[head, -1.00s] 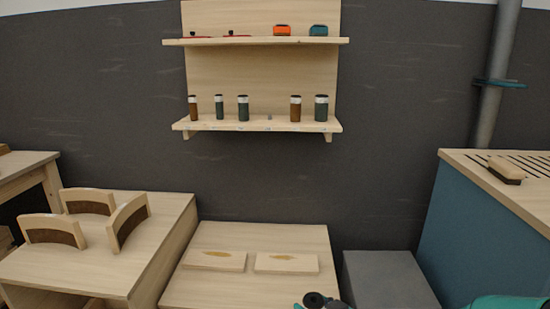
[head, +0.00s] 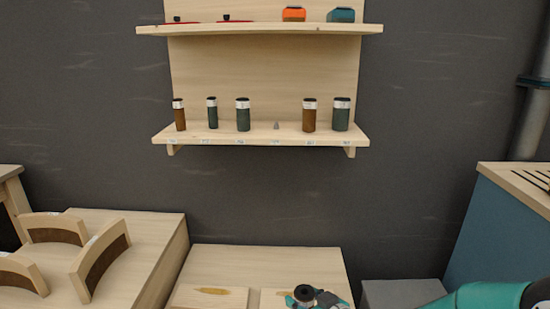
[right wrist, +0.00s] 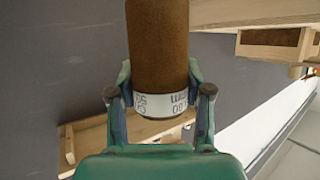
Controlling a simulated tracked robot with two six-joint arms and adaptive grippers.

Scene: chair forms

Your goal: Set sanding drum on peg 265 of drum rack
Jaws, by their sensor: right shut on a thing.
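The drum rack is a pale wood wall shelf (head: 255,134). Brown and dark green sanding drums with white bands and dark tops stand on its lower board, such as a brown drum (head: 310,115) and a green drum (head: 242,115). Between these two is a bare grey peg (head: 276,126). Small labels run along the front edge, too small to read. My right gripper (head: 318,299) is low in the head view, well below the rack. In the right wrist view its fingers (right wrist: 160,92) are shut on a brown sanding drum (right wrist: 158,45) with a white printed band. My left gripper is out of view.
The rack's upper board (head: 260,29) holds an orange block, a teal block and red items. Below are a low wooden table (head: 270,258) with flat boards and, at left, a bench (head: 155,235) with curved wooden forms. A blue cabinet (head: 490,235) stands at right.

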